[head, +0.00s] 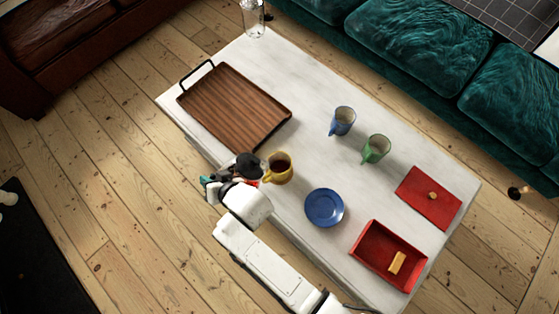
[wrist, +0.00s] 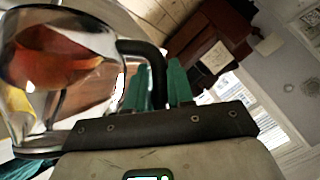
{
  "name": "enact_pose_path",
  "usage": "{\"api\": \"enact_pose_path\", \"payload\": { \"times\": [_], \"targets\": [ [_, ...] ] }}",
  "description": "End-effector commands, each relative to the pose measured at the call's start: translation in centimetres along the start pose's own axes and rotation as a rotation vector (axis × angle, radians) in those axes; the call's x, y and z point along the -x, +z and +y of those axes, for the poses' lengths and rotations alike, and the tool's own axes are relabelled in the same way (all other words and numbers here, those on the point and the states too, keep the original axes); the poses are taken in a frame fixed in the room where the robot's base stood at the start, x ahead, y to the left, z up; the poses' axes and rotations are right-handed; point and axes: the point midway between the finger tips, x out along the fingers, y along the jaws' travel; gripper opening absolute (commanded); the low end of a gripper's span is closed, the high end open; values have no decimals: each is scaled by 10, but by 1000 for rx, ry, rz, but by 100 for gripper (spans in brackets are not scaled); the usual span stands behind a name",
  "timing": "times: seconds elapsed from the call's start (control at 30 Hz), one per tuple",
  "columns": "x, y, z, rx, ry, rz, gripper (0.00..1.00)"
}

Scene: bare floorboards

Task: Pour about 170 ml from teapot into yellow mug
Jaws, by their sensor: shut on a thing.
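The teapot (wrist: 62,60) is clear glass with reddish-brown liquid inside and a black handle (wrist: 150,62). My gripper (wrist: 164,88) is shut on that handle with its teal fingers. The teapot looks tilted in the wrist view. In the head view its dark top (head: 249,163) shows beside the yellow mug (head: 278,168), mostly hidden by my wrist. The mug stands upright on the white table and holds dark reddish liquid. A yellow patch shows through the glass in the wrist view. The spout and any stream cannot be made out.
On the white table (head: 300,115) are a wooden tray (head: 235,105), blue mug (head: 342,121), green mug (head: 376,149), blue saucer (head: 324,207), red board (head: 429,197) and red box (head: 372,262) with a tan block (head: 397,262). A clear glass jar (head: 253,20) stands at the far corner.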

Motion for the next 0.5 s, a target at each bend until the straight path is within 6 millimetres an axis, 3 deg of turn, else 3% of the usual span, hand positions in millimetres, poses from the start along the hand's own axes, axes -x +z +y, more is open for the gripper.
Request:
{"api": "enact_pose_path", "payload": {
  "times": [0.5],
  "targets": [
    [-41, 38, 1, 142, 129, 5, 0]
  ]
}}
